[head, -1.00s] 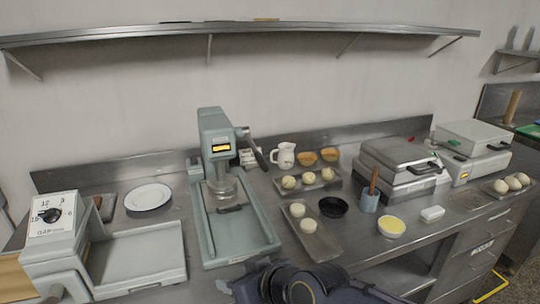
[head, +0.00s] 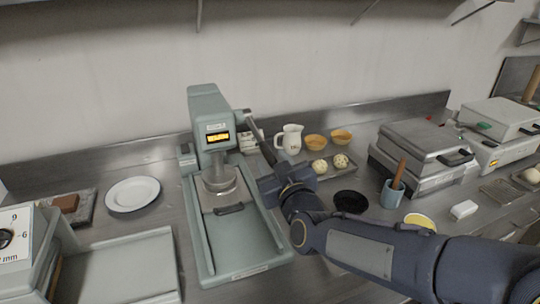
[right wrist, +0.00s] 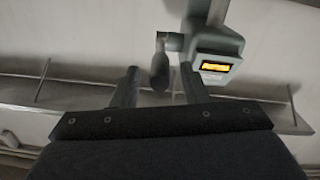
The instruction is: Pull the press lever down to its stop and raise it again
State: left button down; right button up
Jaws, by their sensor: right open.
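The grey-green press (head: 214,112) stands on the counter left of centre in the head view, with a lit yellow display. Its dark lever (head: 259,138) slants from a pivot on the press's right side down to the right. My right gripper (head: 270,182) is by the lever's lower end, which it partly hides. In the right wrist view the open fingers (right wrist: 158,74) point up, and the dark lever grip (right wrist: 160,68) appears between them. I cannot tell whether they touch it. The press head (right wrist: 216,48) is just right of the fingers. My left gripper is not in view.
A white jug (head: 291,138), a tray with dough balls (head: 329,184) and a black bowl (head: 351,201) stand right of the press, close to my right arm. A blue-grey pot (head: 392,193) is further right. A white plate (head: 133,194) lies left of the press.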

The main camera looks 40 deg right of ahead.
aim_at(258, 136)
jog(key=shift+x, duration=1.25)
grip_shut()
